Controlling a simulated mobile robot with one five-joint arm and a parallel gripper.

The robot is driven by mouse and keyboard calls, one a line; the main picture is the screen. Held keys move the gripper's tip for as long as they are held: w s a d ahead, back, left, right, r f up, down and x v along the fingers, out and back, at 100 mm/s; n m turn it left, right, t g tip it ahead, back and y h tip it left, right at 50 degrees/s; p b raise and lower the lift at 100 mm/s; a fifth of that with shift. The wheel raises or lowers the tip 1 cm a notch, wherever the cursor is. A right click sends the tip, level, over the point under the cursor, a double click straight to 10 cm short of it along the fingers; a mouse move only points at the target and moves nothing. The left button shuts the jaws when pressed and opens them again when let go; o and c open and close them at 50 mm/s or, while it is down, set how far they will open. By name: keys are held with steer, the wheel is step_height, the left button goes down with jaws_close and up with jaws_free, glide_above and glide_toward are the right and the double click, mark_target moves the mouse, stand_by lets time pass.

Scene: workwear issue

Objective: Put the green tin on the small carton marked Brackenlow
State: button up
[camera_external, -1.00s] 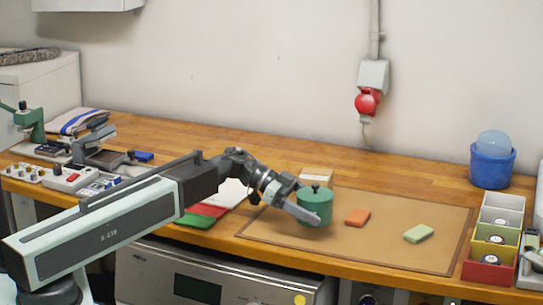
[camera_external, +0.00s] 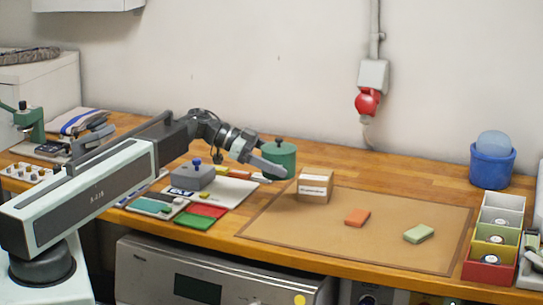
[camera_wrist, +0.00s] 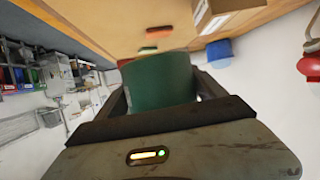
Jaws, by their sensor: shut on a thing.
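The green tin (camera_external: 280,160), round with a dark knob on its lid, is held by my gripper (camera_external: 268,168) above the bench. In the wrist view the tin (camera_wrist: 160,80) fills the space between my fingers. A small brown carton (camera_external: 314,184) with a white label stands on the bench just right of the tin, at the back edge of the brown mat. Its lettering is too small to read surely. The carton also shows at the top of the wrist view (camera_wrist: 222,14). The tin is apart from the carton, to its left in the external view.
An orange block (camera_external: 357,217) and a pale green block (camera_external: 419,233) lie on the brown mat (camera_external: 300,240). A grey device with a blue knob (camera_external: 193,175) and coloured cards (camera_external: 205,213) lie left. Coloured bins (camera_external: 490,255) and a blue bucket (camera_external: 491,165) stand right.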

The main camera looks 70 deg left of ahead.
steer(key=shift+s+a+r, duration=0.1)
steer(key=shift+s+a, duration=0.05)
steer(key=shift+a, duration=0.3)
steer(key=b, duration=0.2)
glide_above(316, 174)
steer(key=shift+s+d+f, duration=0.1)
steer(key=shift+f, duration=0.65)
step_height(316, 174, down, 4)
steer(key=b, duration=0.3)
steer(key=shift+r, duration=0.2)
steer(key=shift+f, duration=0.1)
steer(key=o, duration=2)
steer(key=shift+o, duration=0.2)
steer(key=shift+r, duration=0.2)
steer(key=p+v, duration=0.4)
steer(key=v, duration=0.7)
steer(key=shift+s+a, duration=0.2)
steer(key=shift+s, duration=0.1)
